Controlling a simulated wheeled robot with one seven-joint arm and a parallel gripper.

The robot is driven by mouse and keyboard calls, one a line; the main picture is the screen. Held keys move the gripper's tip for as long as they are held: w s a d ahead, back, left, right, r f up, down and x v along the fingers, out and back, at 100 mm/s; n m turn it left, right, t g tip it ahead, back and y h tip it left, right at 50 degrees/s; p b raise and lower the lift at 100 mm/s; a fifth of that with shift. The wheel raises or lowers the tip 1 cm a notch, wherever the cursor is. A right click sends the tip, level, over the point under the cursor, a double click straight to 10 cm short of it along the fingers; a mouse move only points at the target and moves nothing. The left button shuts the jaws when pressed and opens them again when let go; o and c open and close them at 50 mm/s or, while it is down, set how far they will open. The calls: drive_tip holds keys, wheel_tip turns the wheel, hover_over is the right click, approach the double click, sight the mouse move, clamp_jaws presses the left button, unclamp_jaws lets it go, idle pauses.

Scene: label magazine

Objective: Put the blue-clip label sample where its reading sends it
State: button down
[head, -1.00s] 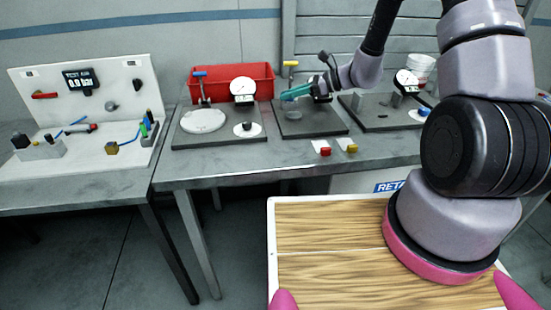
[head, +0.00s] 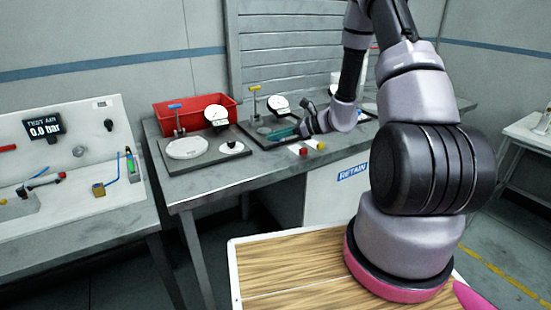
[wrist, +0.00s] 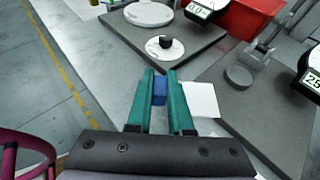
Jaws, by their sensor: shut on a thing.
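My gripper (wrist: 160,90) has teal fingers shut on the blue clip (wrist: 159,88) of the label sample. A white square piece (wrist: 203,100) shows beside the right finger; it looks like the sample's label, partly hidden by the finger. In the head view my gripper (head: 286,134) is over the front of the middle dark plate (head: 262,142). The sample is too small to make out there. In the wrist view the left gauge (wrist: 203,6) shows about 0.0. The other gauge (wrist: 312,80) is cut off and shows 2.5 or similar.
The left dark plate (head: 212,157) carries a white disc (head: 187,148). A red bin (head: 195,107) stands behind. Red (head: 303,151) and yellow (head: 320,145) clips lie at the bench's front. A RETAIN cabinet (head: 335,190) is below. A test-air panel (head: 95,128) stands left.

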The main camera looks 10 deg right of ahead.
sight(276, 160)
wheel_tip(276, 160, down, 7)
drive_tip(key=shift+f, duration=0.2)
drive_tip(key=shift+f, duration=0.15)
drive_tip(key=c, duration=0.8)
unclamp_jaws()
